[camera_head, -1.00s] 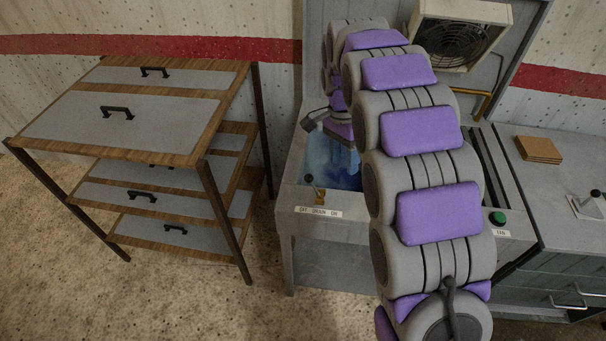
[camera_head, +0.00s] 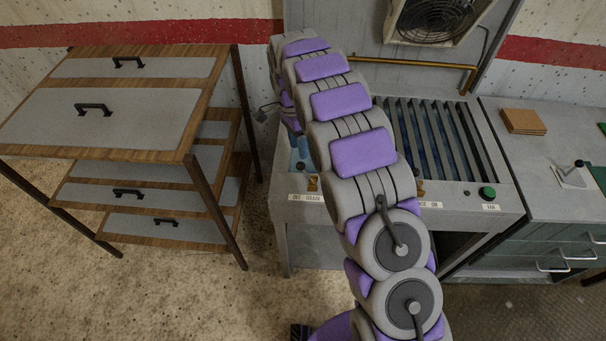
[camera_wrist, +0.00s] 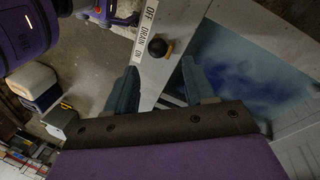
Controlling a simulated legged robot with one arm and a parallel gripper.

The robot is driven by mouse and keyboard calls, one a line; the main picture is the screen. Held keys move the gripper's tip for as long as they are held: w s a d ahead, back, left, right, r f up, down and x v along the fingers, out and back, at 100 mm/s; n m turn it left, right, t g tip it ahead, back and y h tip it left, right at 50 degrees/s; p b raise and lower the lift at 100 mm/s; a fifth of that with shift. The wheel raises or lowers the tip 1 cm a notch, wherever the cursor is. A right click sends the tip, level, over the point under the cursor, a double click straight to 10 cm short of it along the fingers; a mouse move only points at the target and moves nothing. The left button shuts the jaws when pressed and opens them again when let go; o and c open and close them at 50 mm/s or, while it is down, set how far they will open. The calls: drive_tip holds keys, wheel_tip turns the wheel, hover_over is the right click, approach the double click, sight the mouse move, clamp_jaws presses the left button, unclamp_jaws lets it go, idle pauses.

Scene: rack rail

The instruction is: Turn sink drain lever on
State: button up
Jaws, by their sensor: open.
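The drain lever has a round black knob (camera_wrist: 157,47) on a brass base, beside a white label (camera_wrist: 147,30) reading OFF DRAIN ON in the wrist view. My gripper (camera_wrist: 160,80) is open and empty, its two blue-grey fingers apart. The knob shows between and just beyond the fingertips; I see no contact. The sink basin (camera_wrist: 245,65), with blue water, lies right of the lever.
A green FAN button (camera_head: 487,192) and a slatted grille (camera_head: 433,135) are right of my arm. A brass pipe (camera_head: 420,64) runs behind. A wooden drawer rack (camera_head: 110,150) stands left. Another lever (camera_head: 573,172) is on the right-hand counter. Floor is clear in front of the rack.

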sight(306, 174)
drive_tip(key=b+x, duration=0.1)
drive_tip(key=x, duration=1)
drive_tip(key=shift+d+f, duration=0.1)
drive_tip(key=shift+f, duration=0.15)
drive_tip(key=shift+c, duration=0.4)
drive_tip(key=shift+r, duration=0.1)
clamp_jaws()
